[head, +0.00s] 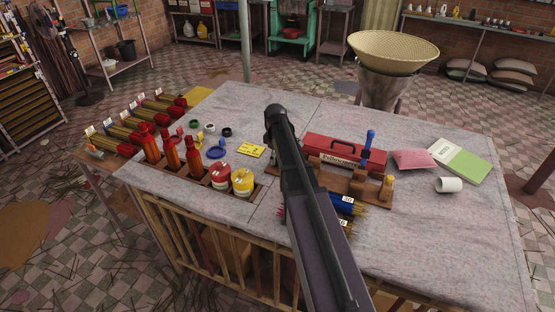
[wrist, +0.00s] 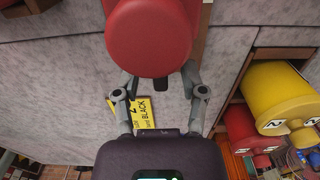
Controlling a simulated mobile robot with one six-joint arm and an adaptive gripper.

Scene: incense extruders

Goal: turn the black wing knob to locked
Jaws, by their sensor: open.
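My gripper (wrist: 158,84) shows in the wrist view with its two grey fingers spread apart, one on each side. A large red rounded cylinder (wrist: 151,40) fills the top middle, very close to the fingers. A small dark piece (wrist: 160,88) peeks out below it, between the fingers. It may be the black wing knob, but most of it is hidden and its setting cannot be read. A yellow card (wrist: 146,113) with the word BLACK lies below. It also lies on the table (head: 251,150) in the head view, where my arm hides the gripper and the knob.
The table's (head: 450,255) front right is bare.

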